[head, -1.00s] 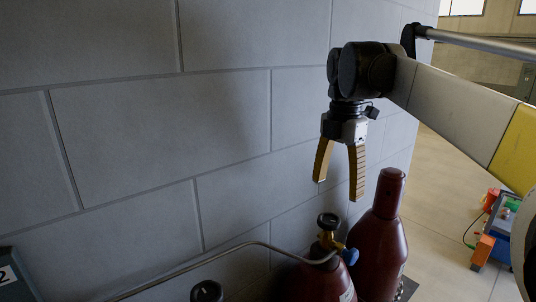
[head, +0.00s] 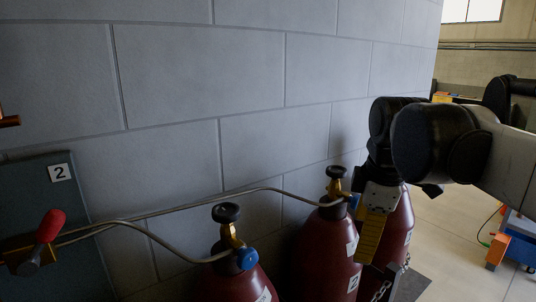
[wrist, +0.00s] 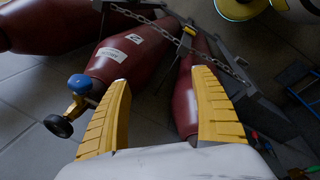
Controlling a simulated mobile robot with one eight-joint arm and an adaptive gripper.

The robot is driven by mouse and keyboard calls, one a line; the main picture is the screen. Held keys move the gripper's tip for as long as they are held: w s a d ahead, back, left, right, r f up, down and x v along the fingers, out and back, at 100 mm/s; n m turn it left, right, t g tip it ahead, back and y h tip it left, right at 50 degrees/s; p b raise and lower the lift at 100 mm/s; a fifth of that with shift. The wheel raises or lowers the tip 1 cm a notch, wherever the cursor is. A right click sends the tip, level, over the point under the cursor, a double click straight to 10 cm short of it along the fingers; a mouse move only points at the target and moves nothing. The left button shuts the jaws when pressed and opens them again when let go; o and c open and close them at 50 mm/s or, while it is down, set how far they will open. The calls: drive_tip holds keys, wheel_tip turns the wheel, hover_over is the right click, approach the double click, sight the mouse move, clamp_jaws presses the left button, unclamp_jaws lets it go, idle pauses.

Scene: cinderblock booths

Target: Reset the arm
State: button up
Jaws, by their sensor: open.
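My gripper (head: 372,238) hangs at the right of the head view, pointing down, in front of the red gas cylinders. In the wrist view my gripper (wrist: 160,108) shows two yellow ribbed fingers spread wide, with nothing between them but the view of cylinders and floor beyond. The middle red cylinder (head: 322,250) has a black knob and brass valve and stands left of the gripper. The right red cylinder (head: 401,228) is partly hidden behind my gripper. I cannot tell whether the gripper touches either cylinder.
Another red cylinder (head: 238,284) with a blue-capped valve stands at the lower middle. A panel marked 2 (head: 75,210) with a red-handled lever (head: 48,228) is at the left. A chain (wrist: 215,60) runs across the cylinders. A block wall (head: 200,80) stands behind; open floor (head: 455,225) lies right.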

drive_tip(key=s+f+m+t+b, duration=0.1)
drive_tip(key=s+f+m+b, duration=0.3)
drive_tip(key=f, duration=0.6)
drive_tip(key=s+f+m+t+b, duration=0.1)
drive_tip(key=s+f+m+b, duration=0.3)
drive_tip(key=f, duration=0.6)
drive_tip(key=s+f+m+t+b, duration=0.2)
drive_tip(key=s+f+m+b, duration=0.2)
drive_tip(key=f, duration=0.6)
drive_tip(key=m+b, duration=0.2)
drive_tip(key=shift+f+b, duration=0.35)
